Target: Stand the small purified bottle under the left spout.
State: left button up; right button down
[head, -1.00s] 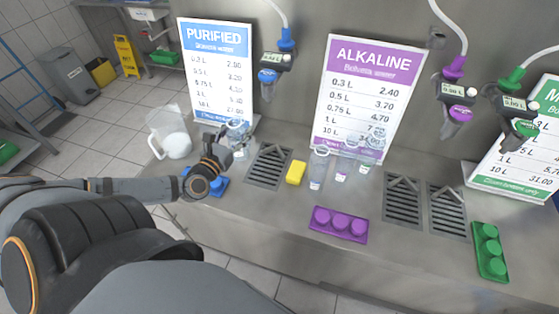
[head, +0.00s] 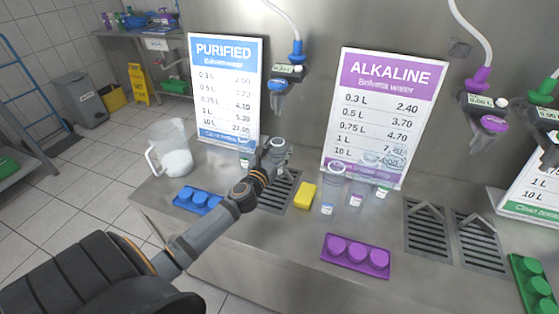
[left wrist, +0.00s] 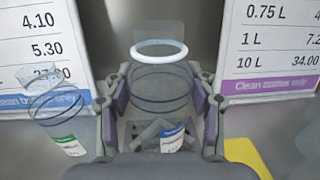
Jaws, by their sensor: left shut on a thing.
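My left gripper (head: 274,154) is shut on a clear small bottle (head: 279,144). In the left wrist view the gripper (left wrist: 163,100) has its fingers on both sides of the bottle (left wrist: 160,88), which shows a blue label (left wrist: 172,138) and stands roughly upright. The blue left spout (head: 279,88) hangs from the wall above the bottle, with a gap between them. The bottle is over the far part of the left drain grate (head: 277,197); I cannot tell whether its base touches. My right gripper is out of view.
A green-labelled bottle (left wrist: 62,125) stands left of the gripper. A yellow sponge (head: 305,195) and several clear bottles (head: 328,193) are to the right. A jug (head: 172,152) and blue caps (head: 198,200) are to the left. The purified sign (head: 226,85) stands behind.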

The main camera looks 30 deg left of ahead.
aim_at(279, 159)
pick_arm(q)
notch_tip(279, 159, down, 4)
jog(key=shift+w+r+b, duration=0.1)
jog(key=shift+w+b, duration=0.05)
jog(key=shift+b, duration=1.05)
jog(key=o, duration=0.9)
jog(key=shift+c, duration=0.2)
